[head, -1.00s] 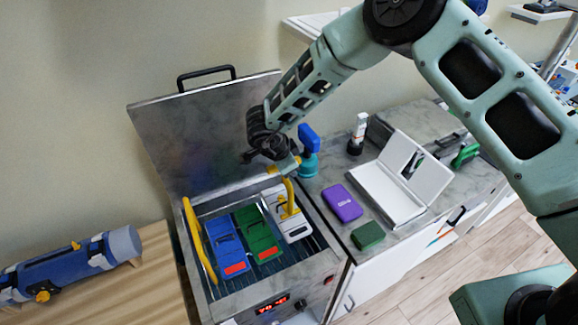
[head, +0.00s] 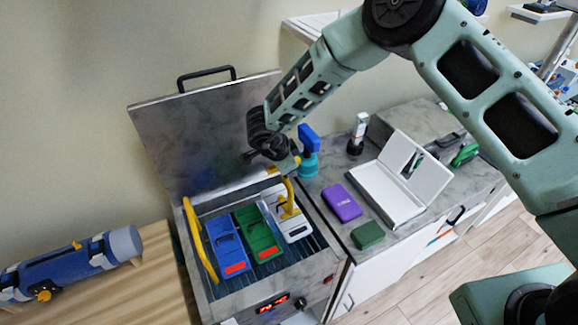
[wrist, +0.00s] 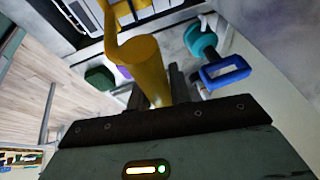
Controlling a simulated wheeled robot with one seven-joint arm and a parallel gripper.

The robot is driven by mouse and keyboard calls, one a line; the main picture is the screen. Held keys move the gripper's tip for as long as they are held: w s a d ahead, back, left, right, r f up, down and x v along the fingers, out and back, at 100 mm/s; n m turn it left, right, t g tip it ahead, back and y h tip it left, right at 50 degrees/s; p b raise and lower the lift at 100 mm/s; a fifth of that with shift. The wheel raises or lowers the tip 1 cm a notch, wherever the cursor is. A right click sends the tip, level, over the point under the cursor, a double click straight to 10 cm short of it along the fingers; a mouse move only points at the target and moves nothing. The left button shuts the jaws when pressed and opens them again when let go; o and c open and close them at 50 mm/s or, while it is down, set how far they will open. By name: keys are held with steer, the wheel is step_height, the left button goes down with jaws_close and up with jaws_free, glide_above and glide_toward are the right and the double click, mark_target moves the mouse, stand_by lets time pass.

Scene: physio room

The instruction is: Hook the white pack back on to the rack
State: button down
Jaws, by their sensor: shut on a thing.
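The white pack (head: 294,228) is in the right part of the open steel tank (head: 262,293), beside the green pack. My gripper (head: 284,165) is above the tank's back right corner, shut on a yellow hook tool (head: 289,188). The tool's shaft hangs down to the white pack, and its lower end is at the pack's upper part. I cannot tell whether the hook is engaged. The yellow tool fills the middle of the wrist view (wrist: 143,65). Dark rack bars (head: 312,243) show in the tank around the packs.
A blue pack (head: 226,242) and green pack (head: 258,232) sit left of the white pack. A yellow curved piece (head: 196,235) is at the tank's left. The raised lid (head: 200,135) stands behind. A teal-and-blue bottle (head: 309,150), purple case (head: 342,202) and green box (head: 367,235) are on the counter.

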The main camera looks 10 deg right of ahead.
steer(key=shift+f+b, duration=1.7)
steer(key=shift+f, duration=1.55)
steer(key=shift+s, duration=0.15)
steer(key=s+d+p, duration=0.1)
steer(key=s+d, duration=0.1)
steer(key=s, duration=0.4)
steer(key=shift+s+d, duration=0.3)
steer(key=shift+s, duration=0.05)
stand_by(1.2)
step_height(320, 180, up, 11)
steer(key=p, duration=0.4)
stand_by(1.1)
